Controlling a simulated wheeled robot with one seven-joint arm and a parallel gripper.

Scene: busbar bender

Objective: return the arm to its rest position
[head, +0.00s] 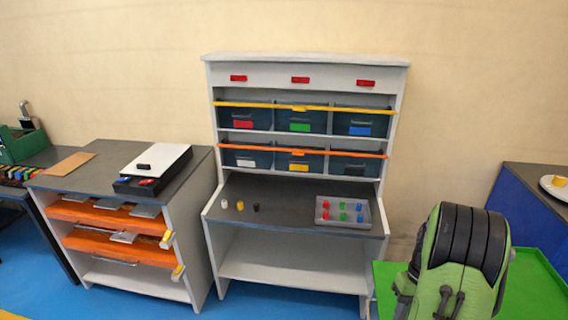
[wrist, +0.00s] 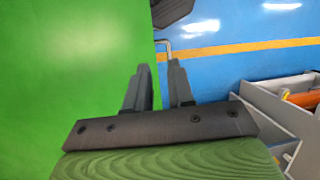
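My green and black arm (head: 465,255) shows folded at the lower right of the head view, in front of a green surface (head: 538,285). My gripper (wrist: 160,66) shows in the wrist view with its two dark fingers apart and nothing between them. It is over the edge of the green surface, which also fills the left of the wrist view (wrist: 70,60). The blue floor (wrist: 215,70) with an orange line lies to the right of that edge. I cannot make out the fingers clearly in the head view.
A grey workbench (head: 290,185) with bins and a tray of coloured pieces (head: 323,220) stands at the centre. A cabinet with orange shelves (head: 110,220) stands left of it. A blue-sided counter (head: 530,205) is at the right. Blue floor lies in front.

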